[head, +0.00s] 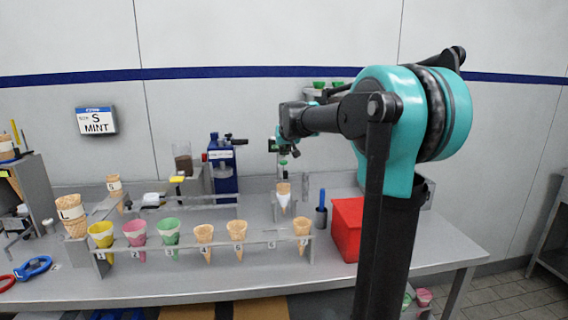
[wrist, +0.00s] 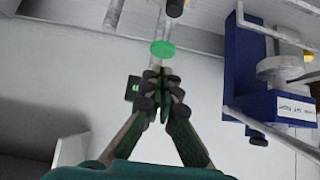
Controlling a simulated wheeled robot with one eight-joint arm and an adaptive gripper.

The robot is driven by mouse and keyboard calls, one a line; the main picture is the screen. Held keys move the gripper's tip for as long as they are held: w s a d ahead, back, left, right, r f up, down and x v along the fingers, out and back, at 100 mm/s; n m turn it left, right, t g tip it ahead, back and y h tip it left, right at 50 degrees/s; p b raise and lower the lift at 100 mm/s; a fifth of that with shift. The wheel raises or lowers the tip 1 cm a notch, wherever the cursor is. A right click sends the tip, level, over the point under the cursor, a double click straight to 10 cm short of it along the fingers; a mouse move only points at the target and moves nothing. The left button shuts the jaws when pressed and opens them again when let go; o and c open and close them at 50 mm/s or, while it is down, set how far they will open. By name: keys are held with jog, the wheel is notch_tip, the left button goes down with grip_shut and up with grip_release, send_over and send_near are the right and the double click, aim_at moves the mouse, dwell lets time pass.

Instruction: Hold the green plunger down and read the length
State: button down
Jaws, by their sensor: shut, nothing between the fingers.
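The green plunger top shows as a round green disc (wrist: 163,48) in the wrist view, just beyond my fingertips. My gripper (wrist: 160,78) is shut and empty, its two fingertips together close to the disc's edge. Whether they touch it is not clear. In the head view my gripper (head: 289,150) points down over a cone with a white sleeve (head: 283,197) in a stand at the back of the table. A small dark display with a green mark (wrist: 133,88) sits beside my fingers in the wrist view. Its reading is too small to make out.
A blue machine (head: 222,168) stands left of my gripper, and it also shows in the wrist view (wrist: 255,70). A rack with several numbered cones (head: 265,241) runs along the front. A red bin (head: 346,228) stands to the right. A wall sign (head: 96,121) reads "S MINT".

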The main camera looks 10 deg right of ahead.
jog(key=v, duration=0.9)
jog(key=shift+s+r, duration=0.15)
dwell(0.4)
